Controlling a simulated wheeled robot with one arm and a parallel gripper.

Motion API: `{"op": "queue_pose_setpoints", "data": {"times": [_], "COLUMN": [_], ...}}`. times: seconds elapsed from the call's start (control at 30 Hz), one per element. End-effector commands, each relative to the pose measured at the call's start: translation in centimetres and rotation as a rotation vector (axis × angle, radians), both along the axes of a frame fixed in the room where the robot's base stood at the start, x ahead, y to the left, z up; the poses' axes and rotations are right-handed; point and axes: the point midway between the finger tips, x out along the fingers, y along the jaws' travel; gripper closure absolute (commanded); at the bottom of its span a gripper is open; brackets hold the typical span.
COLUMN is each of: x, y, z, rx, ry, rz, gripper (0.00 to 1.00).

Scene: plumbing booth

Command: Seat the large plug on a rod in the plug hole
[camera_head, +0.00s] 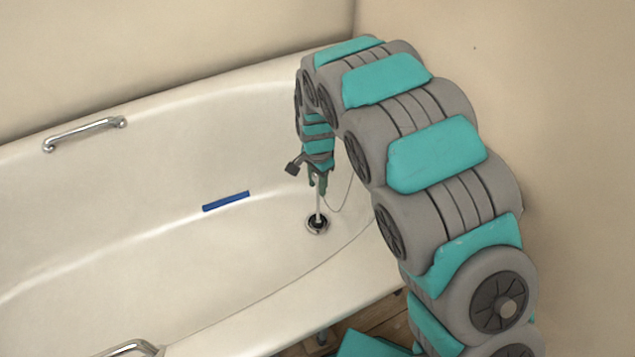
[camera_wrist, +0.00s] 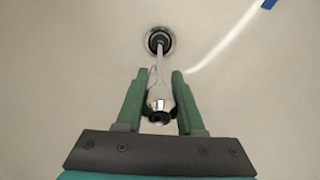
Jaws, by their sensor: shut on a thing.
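My gripper (camera_head: 317,184) points down inside the bathtub, above the plug hole (camera_head: 317,225). In the wrist view its two green fingers (camera_wrist: 160,74) are shut on the chrome upper end of the rod (camera_wrist: 158,92). The thin rod runs down from the fingers and also shows in the head view (camera_head: 318,205). At its lower end is the dark round plug (camera_wrist: 158,41), within the outline of the hole's metal ring (camera_wrist: 173,43). I cannot tell whether the plug is fully seated or slightly above the ring. The rod looks close to upright.
A thin chain (camera_head: 346,197) hangs in a loop right of the rod. A blue strip (camera_head: 226,201) lies on the tub left of the hole. The white bathtub (camera_head: 120,220) has chrome handles (camera_head: 84,133) on its rims. A beige wall (camera_head: 580,120) stands behind my arm.

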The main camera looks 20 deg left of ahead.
Motion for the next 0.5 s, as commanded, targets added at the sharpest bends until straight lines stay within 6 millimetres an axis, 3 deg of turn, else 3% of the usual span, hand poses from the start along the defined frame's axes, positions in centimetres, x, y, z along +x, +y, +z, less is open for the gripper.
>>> {"op": "queue_pose_setpoints", "data": {"times": [0.17,0.2,0.5], "x": [0.01,0.01,-0.01], "y": [0.02,0.02,0.01], "z": [0.03,0.03,0.02], "rx": [0.001,0.001,0.0], "ry": [0.0,0.0,0.0], "rz": [0.0,0.0,0.0], "gripper": [1.0,0.59,0.28]}}
